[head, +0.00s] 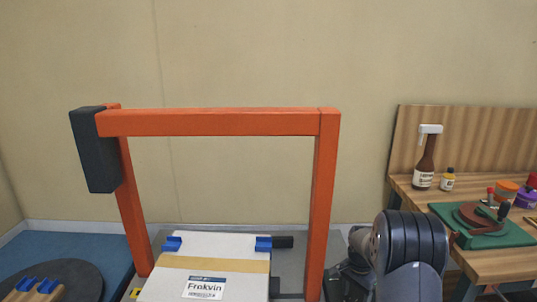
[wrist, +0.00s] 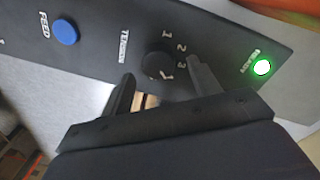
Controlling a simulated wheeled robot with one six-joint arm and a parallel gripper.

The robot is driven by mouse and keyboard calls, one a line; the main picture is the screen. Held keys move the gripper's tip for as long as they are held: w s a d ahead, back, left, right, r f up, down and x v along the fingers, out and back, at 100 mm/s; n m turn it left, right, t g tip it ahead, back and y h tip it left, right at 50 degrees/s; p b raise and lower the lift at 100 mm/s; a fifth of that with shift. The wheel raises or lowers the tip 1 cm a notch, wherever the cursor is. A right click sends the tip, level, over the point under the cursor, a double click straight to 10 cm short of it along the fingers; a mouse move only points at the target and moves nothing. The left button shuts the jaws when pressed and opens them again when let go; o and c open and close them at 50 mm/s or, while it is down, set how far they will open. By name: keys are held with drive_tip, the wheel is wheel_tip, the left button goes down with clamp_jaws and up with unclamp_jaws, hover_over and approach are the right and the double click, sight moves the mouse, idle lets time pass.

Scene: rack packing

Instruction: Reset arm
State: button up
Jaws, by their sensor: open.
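My gripper (wrist: 162,80) shows in the wrist view with its two dark fingers apart. The fingers are on either side of a black knob (wrist: 157,65) on a dark control panel (wrist: 100,40); I cannot tell whether they touch it. The knob has the numbers 1, 2 and 3 beside it. In the head view my arm (head: 408,250) rises at the lower right, and the gripper itself is hidden there.
The panel has a blue FEED button (wrist: 65,31) and a lit green light (wrist: 262,67). An orange frame (head: 210,122) spans a white labelled box (head: 165,285).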

wheel_tip(320, 180, down, 2)
drive_tip(key=shift+f, duration=0.1)
drive_tip(key=shift+r, duration=0.2)
